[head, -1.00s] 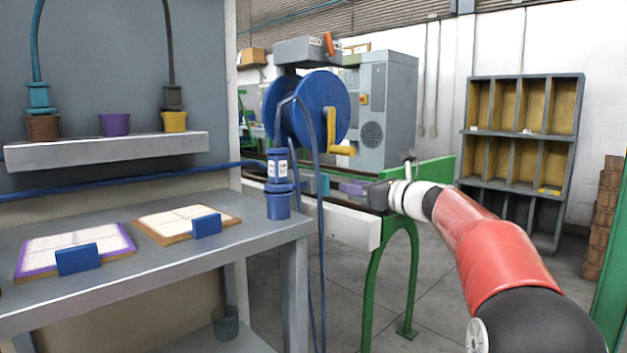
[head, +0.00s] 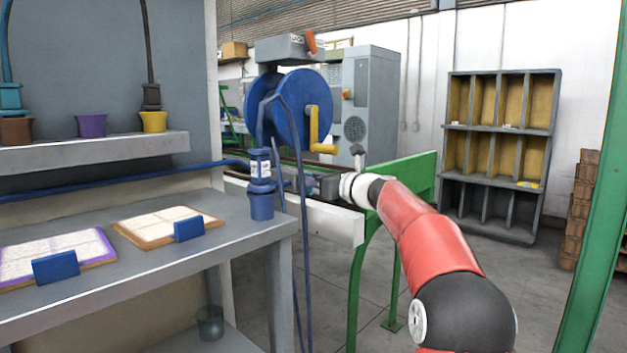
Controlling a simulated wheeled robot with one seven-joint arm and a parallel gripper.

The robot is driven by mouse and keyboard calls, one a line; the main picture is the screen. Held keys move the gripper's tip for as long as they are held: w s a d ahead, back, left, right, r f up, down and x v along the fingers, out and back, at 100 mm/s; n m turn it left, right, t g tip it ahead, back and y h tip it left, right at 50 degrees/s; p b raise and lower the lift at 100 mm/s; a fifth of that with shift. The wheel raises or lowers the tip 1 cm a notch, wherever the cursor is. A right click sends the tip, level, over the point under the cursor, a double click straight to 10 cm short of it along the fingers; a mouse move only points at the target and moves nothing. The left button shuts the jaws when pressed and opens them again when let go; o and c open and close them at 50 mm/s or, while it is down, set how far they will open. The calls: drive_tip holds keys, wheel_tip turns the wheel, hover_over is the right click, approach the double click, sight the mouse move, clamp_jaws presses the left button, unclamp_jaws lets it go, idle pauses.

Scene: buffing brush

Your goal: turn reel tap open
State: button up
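The blue hose reel (head: 290,105) stands beyond the right end of the grey bench. A grey box (head: 287,48) sits above it, with an orange lever (head: 311,42) on its right end that looks like the tap. The lever stands near upright, slightly tilted. A yellow crank handle (head: 318,135) is on the reel's right side. My gripper (head: 306,185) is at the end of the red and black arm, pointing left, below the crank and well below the orange lever. Its fingers are small and partly lost against the clutter, so I cannot tell their opening.
Blue hose hangs from the reel past a blue fitting (head: 261,186) at the bench corner. The grey bench (head: 150,270) holds two framed boards with blue blocks. A green-legged frame (head: 357,285) stands below my arm. A pigeonhole shelf (head: 499,150) stands behind on the right.

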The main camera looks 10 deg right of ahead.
clamp_jaws()
drive_tip(key=shift+s+a+f+n+b, duration=0.15)
drive_tip(key=shift+f+n+b, duration=0.15)
drive_tip(key=shift+n+b, duration=2.05)
drive_tip(key=shift+s+a+f+n+b, duration=0.2)
drive_tip(key=shift+n+b, duration=0.7)
drive_tip(key=shift+n, duration=2.75)
drive_tip(key=shift+s+a+f+n+b, duration=0.15)
drive_tip(key=shift+f+n+b, duration=0.2)
drive_tip(key=shift+n+b, duration=2)
drive_tip(key=shift+w+n+p, duration=0.1)
drive_tip(key=shift+n+p, duration=0.6)
drive_tip(key=shift+n, duration=0.05)
drive_tip(key=shift+r, duration=0.1)
